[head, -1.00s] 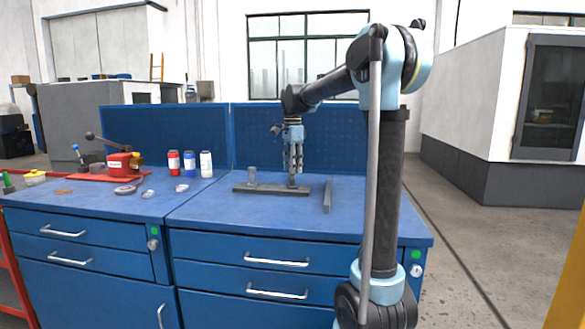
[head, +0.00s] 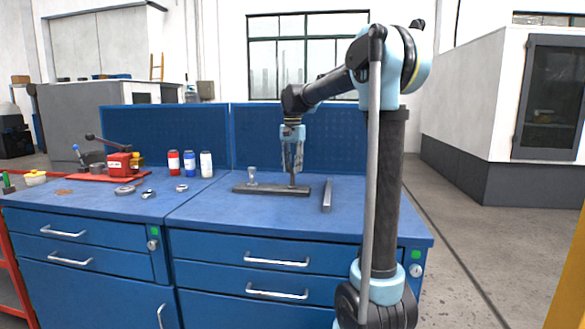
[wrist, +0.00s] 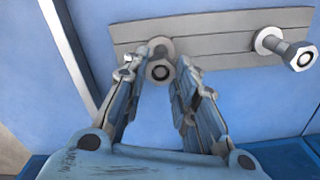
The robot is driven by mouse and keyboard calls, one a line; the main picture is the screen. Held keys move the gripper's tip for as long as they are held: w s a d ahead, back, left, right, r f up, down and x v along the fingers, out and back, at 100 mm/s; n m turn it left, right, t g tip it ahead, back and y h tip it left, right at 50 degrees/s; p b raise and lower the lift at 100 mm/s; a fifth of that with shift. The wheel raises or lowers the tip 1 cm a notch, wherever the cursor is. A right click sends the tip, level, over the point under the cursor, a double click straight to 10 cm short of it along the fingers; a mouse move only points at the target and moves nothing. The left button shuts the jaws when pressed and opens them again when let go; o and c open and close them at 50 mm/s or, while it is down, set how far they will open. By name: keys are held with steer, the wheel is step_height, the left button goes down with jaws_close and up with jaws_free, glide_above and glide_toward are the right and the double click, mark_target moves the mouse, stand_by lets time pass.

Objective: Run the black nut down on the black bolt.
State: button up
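In the wrist view a grey hex nut (wrist: 160,70) shows a round bolt end in its middle. I take it for the black nut on the black bolt, whose darker shaft (head: 292,182) rises from the bar in the head view. My gripper (wrist: 160,74) points down over this bolt. Its fingers lie on either side of the nut, with small gaps visible. It also shows in the head view (head: 292,172). How far down the nut sits on the thread is hard to tell. A second, lighter bolt (head: 252,176) stands at the bar's left end.
The bolts stand on a grey bar (head: 270,189) on the blue bench. A loose metal strip (head: 327,196) lies to its right. Several bottles (head: 190,164), a red vise-like tool (head: 118,163) and small rings (head: 148,194) are further left. The bench front is clear.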

jaws_close()
steer(key=m, duration=1)
steer(key=shift+s, duration=0.1)
steer(key=m, duration=0.3)
steer(key=shift+m, duration=0.4)
steer(key=m, duration=0.4)
steer(key=shift+s+m, duration=0.1)
steer(key=shift+m, duration=0.3)
steer(key=m, duration=0.5)
